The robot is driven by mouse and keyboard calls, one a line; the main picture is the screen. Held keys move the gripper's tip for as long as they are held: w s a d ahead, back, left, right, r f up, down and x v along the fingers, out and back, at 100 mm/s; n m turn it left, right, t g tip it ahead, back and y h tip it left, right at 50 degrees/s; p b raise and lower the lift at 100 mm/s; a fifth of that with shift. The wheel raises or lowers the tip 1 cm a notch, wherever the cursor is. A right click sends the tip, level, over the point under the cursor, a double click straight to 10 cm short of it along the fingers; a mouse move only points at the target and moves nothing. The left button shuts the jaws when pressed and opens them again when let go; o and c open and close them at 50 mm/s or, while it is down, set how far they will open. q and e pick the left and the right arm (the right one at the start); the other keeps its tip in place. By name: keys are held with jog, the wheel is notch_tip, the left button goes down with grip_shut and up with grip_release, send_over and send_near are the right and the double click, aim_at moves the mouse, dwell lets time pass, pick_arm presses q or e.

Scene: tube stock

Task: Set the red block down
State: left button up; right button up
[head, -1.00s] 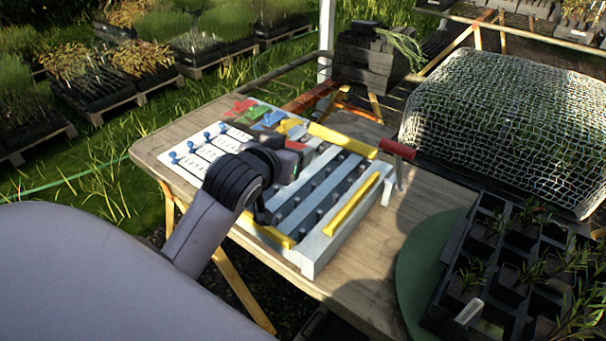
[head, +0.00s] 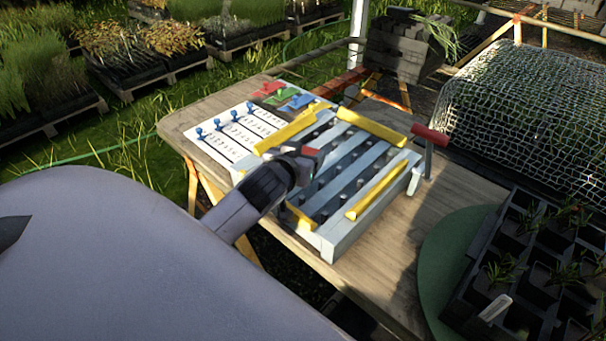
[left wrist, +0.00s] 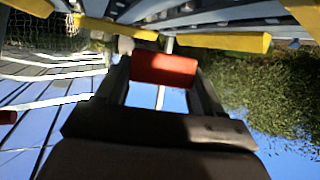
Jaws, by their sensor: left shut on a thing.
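The red block (head: 311,152) is held between the fingertips of my left gripper (head: 298,163), over the left part of the grey slatted rack (head: 345,238). In the left wrist view the red block (left wrist: 163,70) spans the gap between the two dark fingers. My left gripper is shut on it. The rack's slats and yellow bars fill the top of that view, and the block looks apart from them. Whether the block touches the rack in the head view is hard to tell. My right gripper is not in view.
A white numbered panel (head: 221,140) with blue pegs adjoins the rack, with red, green and blue patches behind. A red-handled tool (head: 430,136) stands at the rack's right. A black pot tray (head: 500,285) sits on a green disc (head: 437,262). Bare wooden table (head: 385,262) lies between.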

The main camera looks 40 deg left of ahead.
pick_arm(q)
jog(key=shift+f+b, duration=0.4)
jog(key=shift+f, duration=2.1)
jog(key=shift+f, duration=0.1)
jog(key=o, duration=1)
